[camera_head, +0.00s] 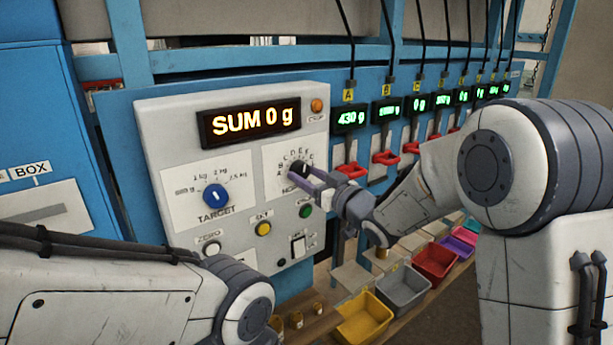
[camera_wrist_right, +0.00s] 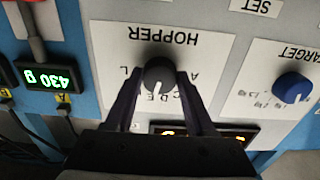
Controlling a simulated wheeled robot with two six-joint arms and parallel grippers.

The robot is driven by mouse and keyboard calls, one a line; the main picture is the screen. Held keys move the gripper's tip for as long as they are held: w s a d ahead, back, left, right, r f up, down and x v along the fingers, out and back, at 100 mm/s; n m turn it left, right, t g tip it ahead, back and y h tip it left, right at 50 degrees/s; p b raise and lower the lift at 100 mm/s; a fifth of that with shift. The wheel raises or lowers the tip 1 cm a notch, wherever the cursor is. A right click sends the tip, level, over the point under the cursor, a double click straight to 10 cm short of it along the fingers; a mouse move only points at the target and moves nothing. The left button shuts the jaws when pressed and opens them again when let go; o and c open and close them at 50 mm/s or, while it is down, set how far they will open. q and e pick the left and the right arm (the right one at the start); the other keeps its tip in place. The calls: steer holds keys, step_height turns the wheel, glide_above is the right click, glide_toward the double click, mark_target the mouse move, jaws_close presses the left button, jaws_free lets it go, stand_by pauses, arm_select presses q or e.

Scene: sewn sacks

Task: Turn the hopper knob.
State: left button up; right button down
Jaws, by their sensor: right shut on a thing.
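The hopper knob (camera_head: 298,168) is a dark round knob on a white plate of the grey control panel. In the right wrist view the same knob (camera_wrist_right: 160,74) sits under the upside-down word HOPPER, its white pointer line toward the letters around C, D and E. I cannot tell exactly which letter it marks. My right gripper (camera_head: 307,178) is at the panel with its fingers shut on the knob, one on each side, as the wrist view shows (camera_wrist_right: 158,80). My left arm enters from the left, but its gripper is out of view.
A blue TARGET knob (camera_head: 215,195) lies left of the hopper plate. Yellow (camera_head: 263,228) and green (camera_head: 305,211) buttons sit below. The SUM display (camera_head: 250,122) reads 0 g. Coloured bins, including a yellow one (camera_head: 362,318), stand low on the right.

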steer(key=shift+f+n+b, duration=0.1)
steer(key=shift+n+b, duration=0.2)
steer(key=shift+b, duration=0.3)
steer(key=n+b, duration=1)
steer(key=b, duration=0.2)
steer(key=shift+n+b, duration=1.8)
steer(key=shift+n, duration=0.3)
steer(key=shift+c, duration=1.2)
jaws_free()
steer(key=shift+r, duration=0.2)
steer(key=shift+d, duration=0.1)
steer(key=b+v, duration=0.2)
steer(key=v, duration=0.8)
steer(key=shift+s, duration=0.2)
